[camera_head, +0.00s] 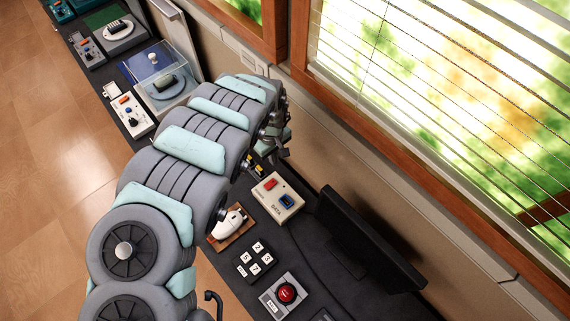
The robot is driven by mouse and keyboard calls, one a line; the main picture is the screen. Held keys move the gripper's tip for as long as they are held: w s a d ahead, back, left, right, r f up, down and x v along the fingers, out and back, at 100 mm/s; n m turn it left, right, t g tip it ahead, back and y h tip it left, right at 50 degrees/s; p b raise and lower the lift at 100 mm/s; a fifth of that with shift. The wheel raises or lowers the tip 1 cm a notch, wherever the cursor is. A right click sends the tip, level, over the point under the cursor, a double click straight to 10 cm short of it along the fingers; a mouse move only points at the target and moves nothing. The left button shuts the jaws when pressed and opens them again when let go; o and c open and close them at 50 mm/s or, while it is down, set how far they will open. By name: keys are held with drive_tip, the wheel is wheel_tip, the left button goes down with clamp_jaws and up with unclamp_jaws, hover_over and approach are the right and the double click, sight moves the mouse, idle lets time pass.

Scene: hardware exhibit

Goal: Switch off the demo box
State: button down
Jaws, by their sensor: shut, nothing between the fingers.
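My gripper (283,151) is shut and empty beyond this box, near the wall under the window. The arm partly hides the gripper and the counter beneath it.
A black monitor (370,238) stands right of the cream box. Nearer are a white mouse-like object (229,224), a button pad (253,260) and a red push button (287,294). A white switch panel (130,115) and a clear case (161,82) lie farther back left.

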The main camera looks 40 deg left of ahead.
sight(273, 181)
drive_tip(key=shift+s+a, duration=0.1)
drive_tip(key=shift+s, duration=0.3)
wheel_tip(273, 181, down, 13)
drive_tip(key=shift+w+f, duration=0.1)
drive_tip(key=shift+f, duration=0.4)
idle(0.6)
drive_tip(key=shift+a+f+b, duration=0.1)
drive_tip(key=shift+b, duration=0.3)
